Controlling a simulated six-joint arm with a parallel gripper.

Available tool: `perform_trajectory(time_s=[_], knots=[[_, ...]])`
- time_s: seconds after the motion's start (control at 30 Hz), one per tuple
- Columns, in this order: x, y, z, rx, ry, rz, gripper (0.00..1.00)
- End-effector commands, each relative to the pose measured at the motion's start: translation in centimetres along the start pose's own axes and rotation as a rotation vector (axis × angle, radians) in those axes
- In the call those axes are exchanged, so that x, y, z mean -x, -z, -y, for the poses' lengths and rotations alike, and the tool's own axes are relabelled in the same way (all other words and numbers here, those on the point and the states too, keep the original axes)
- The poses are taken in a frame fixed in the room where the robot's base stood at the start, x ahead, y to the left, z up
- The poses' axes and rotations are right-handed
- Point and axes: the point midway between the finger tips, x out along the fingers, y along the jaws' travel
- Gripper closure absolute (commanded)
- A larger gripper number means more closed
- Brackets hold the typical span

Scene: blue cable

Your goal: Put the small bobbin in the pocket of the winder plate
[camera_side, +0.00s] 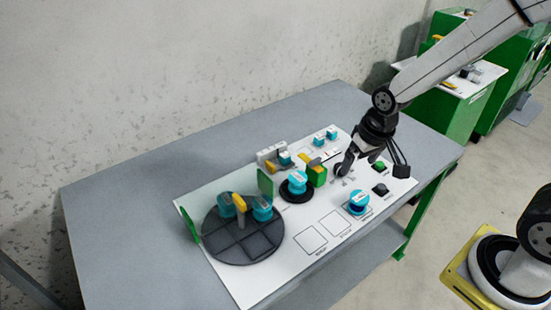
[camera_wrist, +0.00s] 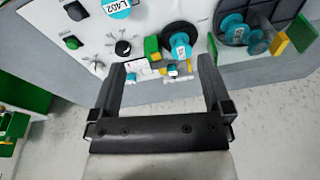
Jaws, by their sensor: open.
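My gripper (camera_side: 371,168) is open and empty above the right part of the white board; its two fingers show in the wrist view (camera_wrist: 162,66). A round dark plate (camera_side: 240,245) with raised dividers, likely the winder plate, lies at the board's left and at upper right in the wrist view. Two teal bobbins (camera_side: 262,209) stand at its back, with a yellow piece between them. Another teal bobbin (camera_side: 297,180) sits on a black disc at the middle. A labelled teal bobbin (camera_side: 358,202) stands near the front right. I cannot tell which is the small bobbin.
Green and yellow blocks (camera_side: 317,174) stand beside the black disc. White blocks with small teal parts (camera_side: 272,155) line the back edge. Black knobs (camera_side: 380,189) sit at right. Green upright panels (camera_side: 265,185) flank the round plate. Outlined squares (camera_side: 310,239) in front are empty.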

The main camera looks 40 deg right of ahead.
Motion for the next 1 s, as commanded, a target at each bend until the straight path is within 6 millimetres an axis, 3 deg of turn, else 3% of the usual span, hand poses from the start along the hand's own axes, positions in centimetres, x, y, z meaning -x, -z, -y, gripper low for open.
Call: perform_trajectory(time_s=[0.1, 0.3, 1.0], knots=[[0.7, -2.6, -0.6, 0.073, 0.002, -0.023, 0.0], [1.1, -4.9, -1.0, 0.145, 0.002, -0.043, 0.0], [1.1, -5.2, -1.1, 0.155, 0.002, -0.045, 0.0]])
